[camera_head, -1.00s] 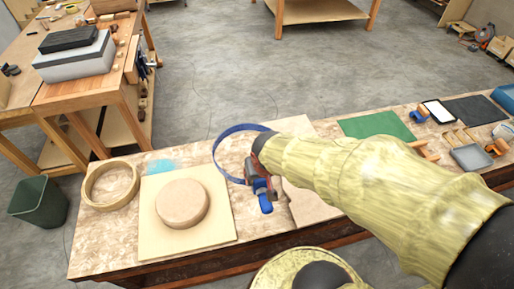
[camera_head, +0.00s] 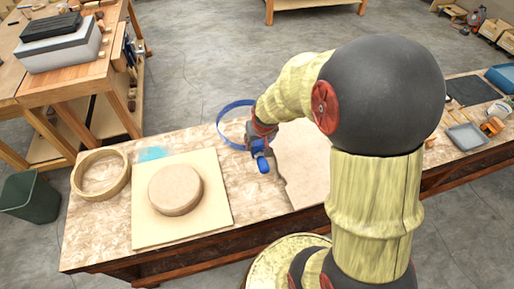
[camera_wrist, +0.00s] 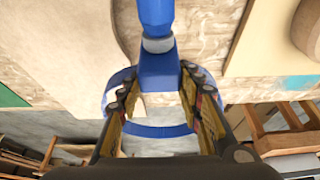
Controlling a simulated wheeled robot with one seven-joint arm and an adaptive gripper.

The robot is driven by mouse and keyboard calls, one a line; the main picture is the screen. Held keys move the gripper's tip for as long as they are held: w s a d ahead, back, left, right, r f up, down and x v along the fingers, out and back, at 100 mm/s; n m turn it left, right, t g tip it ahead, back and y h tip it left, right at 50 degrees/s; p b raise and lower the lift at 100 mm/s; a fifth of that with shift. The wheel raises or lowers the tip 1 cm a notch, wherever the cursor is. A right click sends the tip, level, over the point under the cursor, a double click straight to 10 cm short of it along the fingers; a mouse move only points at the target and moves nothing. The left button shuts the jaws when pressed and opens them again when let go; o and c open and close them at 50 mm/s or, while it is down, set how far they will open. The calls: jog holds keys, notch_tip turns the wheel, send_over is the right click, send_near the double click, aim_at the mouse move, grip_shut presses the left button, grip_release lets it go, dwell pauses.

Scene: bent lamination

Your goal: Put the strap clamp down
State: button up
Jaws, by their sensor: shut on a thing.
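The strap clamp has a blue handle and body (camera_head: 260,158) and a blue band loop (camera_head: 221,119). In the head view it is near the bench's back edge, right of the square board. My gripper (camera_head: 258,137) is at the clamp body, partly hidden by my wrist. In the wrist view my gripper (camera_wrist: 158,85) is shut on the blue clamp body (camera_wrist: 157,65), with the band (camera_wrist: 150,132) looping beyond the fingers. Whether the clamp touches the bench cannot be told.
The workbench (camera_head: 110,225) holds a wooden ring (camera_head: 79,187) and a square board (camera_head: 216,215) with a round wooden form (camera_head: 175,190). A pale curved-edge panel (camera_head: 302,165) lies right of the clamp. A grey tray (camera_head: 466,138) is farther right. My arm hides the bench between.

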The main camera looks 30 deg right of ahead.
jog(key=x, duration=0.1)
jog(key=b+x, duration=0.1)
jog(key=x, duration=0.1)
jog(key=shift+s+d+f, duration=0.1)
jog(key=shift+s+f, duration=0.05)
jog(key=shift+s, duration=0.15)
jog(key=shift+f, duration=0.45)
jog(key=shift+f+b, duration=0.35)
jog(key=o, duration=1.1)
jog(key=shift+c, duration=0.2)
